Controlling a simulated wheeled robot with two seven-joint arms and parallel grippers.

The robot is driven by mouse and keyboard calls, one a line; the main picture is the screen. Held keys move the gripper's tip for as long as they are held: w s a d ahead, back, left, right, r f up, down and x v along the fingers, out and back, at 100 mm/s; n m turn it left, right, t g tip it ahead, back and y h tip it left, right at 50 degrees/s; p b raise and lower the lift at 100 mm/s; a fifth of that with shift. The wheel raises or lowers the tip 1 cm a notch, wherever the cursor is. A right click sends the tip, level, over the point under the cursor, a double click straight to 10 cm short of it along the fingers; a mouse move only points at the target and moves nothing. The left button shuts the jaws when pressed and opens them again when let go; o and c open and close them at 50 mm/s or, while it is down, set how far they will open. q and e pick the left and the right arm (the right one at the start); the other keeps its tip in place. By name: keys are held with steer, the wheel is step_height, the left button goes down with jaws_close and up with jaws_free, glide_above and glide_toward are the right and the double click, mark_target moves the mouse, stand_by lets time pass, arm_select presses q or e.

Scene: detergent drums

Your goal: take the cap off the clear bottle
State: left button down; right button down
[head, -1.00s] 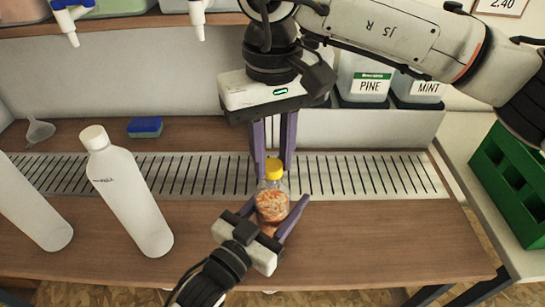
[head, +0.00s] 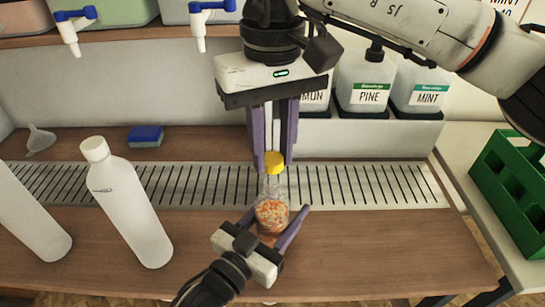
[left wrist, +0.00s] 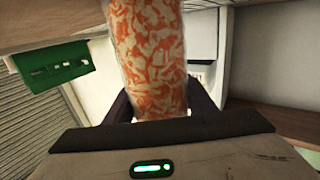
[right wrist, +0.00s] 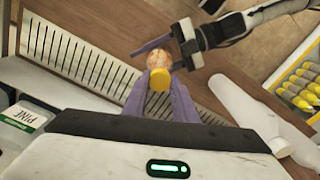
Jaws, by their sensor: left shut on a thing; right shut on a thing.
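A white bottle (head: 130,205) and another (head: 30,215) stand at the left. A blue sponge (head: 146,136) and a funnel (head: 40,140) lie behind them. Labelled jugs (head: 367,85) stand at the back, and a green crate (head: 520,185) at the right. The table's right part is clear.

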arm_select(q)
steer(key=c, duration=0.7)
jaws_free()
